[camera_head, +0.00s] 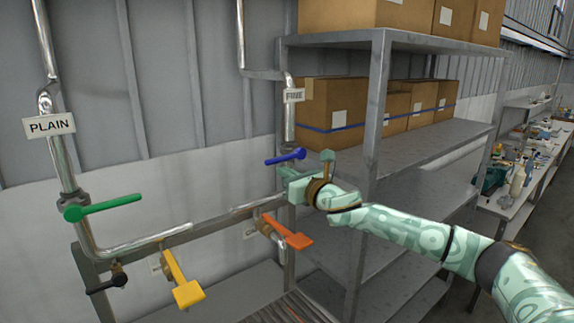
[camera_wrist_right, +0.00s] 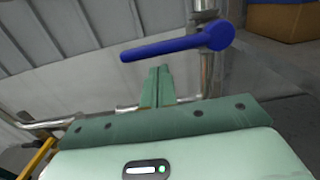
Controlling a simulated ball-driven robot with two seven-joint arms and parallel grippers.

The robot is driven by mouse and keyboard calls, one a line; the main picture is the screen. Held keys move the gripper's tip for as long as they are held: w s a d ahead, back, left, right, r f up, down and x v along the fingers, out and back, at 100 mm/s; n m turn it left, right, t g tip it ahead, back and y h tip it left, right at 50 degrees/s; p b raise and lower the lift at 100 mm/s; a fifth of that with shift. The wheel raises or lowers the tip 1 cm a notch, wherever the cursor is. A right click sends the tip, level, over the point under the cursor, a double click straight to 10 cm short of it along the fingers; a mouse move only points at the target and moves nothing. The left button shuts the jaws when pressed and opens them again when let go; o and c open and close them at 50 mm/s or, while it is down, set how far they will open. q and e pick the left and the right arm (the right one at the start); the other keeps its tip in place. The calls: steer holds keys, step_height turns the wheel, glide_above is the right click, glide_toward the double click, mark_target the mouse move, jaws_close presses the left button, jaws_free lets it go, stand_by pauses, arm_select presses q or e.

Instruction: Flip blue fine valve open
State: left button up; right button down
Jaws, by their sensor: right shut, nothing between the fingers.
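My right gripper (camera_head: 283,172) is just below the handle in the head view. Its fingers (camera_wrist_right: 157,85) are together and empty, with their tips close under the middle of the handle. I cannot tell whether they touch it. My left gripper is not in view.
A green handle (camera_head: 105,207) is on the PLAIN pipe at the left. Yellow (camera_head: 183,282), orange (camera_head: 287,234) and black (camera_head: 105,284) handles sit lower. A grey shelf rack (camera_head: 372,105) with cardboard boxes (camera_head: 333,116) stands close behind my right arm.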

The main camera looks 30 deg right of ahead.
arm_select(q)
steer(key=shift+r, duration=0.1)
arm_select(e)
steer(key=shift+w+r, duration=0.1)
steer(key=shift+w, duration=0.05)
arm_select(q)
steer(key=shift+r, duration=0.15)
arm_select(e)
steer(key=shift+r, duration=0.15)
arm_select(q)
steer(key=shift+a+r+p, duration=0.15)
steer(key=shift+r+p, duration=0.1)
steer(key=shift+p, duration=0.15)
arm_select(e)
steer(key=shift+a+r+m, duration=0.1)
steer(key=shift+r+m, duration=0.05)
steer(key=shift+m, duration=0.25)
